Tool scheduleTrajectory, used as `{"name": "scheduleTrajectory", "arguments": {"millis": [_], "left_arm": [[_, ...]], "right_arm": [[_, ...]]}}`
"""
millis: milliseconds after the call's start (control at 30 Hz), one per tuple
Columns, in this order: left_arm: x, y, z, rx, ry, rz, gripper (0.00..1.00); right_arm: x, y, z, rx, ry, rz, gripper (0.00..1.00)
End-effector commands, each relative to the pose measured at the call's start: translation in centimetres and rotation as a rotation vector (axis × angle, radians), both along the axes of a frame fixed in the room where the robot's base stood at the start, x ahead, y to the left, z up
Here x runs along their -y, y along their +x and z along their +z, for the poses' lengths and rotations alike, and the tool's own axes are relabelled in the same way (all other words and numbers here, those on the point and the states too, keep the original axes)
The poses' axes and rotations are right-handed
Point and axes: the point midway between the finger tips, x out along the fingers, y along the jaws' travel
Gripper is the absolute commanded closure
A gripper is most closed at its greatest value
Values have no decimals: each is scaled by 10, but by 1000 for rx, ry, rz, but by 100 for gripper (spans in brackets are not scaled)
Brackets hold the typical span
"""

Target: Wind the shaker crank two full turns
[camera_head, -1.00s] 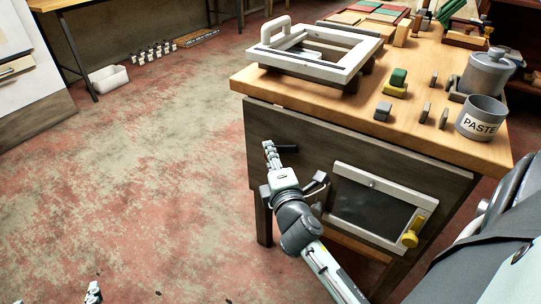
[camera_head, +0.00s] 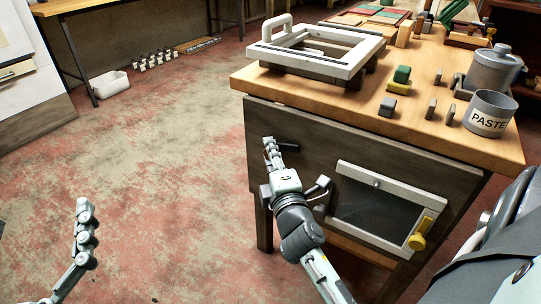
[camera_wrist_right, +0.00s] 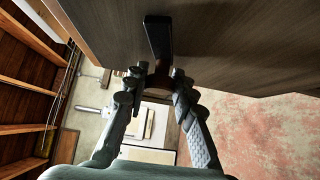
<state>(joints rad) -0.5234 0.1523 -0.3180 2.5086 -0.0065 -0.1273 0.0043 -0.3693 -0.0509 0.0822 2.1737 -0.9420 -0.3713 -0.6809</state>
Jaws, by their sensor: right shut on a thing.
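The crank is a dark arm (camera_head: 288,147) on the bench's dark wooden front panel, lying roughly level in the head view. It also shows in the right wrist view (camera_wrist_right: 158,38), with a brownish grip at its near end. My right gripper (camera_head: 269,146) is shut on that grip, at the crank's left end in the head view. Its two fingers (camera_wrist_right: 157,83) sit either side of the grip and hide part of it. My left gripper (camera_head: 43,213) is at the lower left over bare floor, empty, its fingers apart and one mostly cut off by the frame edge.
The bench top (camera_head: 340,100) carries a white frame (camera_head: 343,67), small blocks and a PASTE pot (camera_head: 488,116). A windowed panel with a yellow handle (camera_head: 420,233) is right of my right arm. Open floor (camera_head: 160,150) lies left of the bench.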

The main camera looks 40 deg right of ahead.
Motion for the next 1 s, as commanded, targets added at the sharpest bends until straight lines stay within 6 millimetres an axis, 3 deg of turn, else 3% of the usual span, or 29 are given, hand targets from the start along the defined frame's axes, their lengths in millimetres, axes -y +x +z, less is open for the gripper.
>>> {"name": "scheduleTrajectory", "arguments": {"millis": [200,233,400,733,1000], "left_arm": [[0,0,0,-1,0,0,10],[0,0,0,-1,0,0,10],[0,0,0,-2,1,0,10],[0,0,-1,-2,2,0,10],[0,0,-1,-2,2,0,10]], "right_arm": [[0,0,1,1,0,0,100],[0,0,1,1,0,0,71],[0,0,0,0,-1,0,53],[0,0,5,2,-1,0,53],[0,0,52,8,-4,2,53]]}}
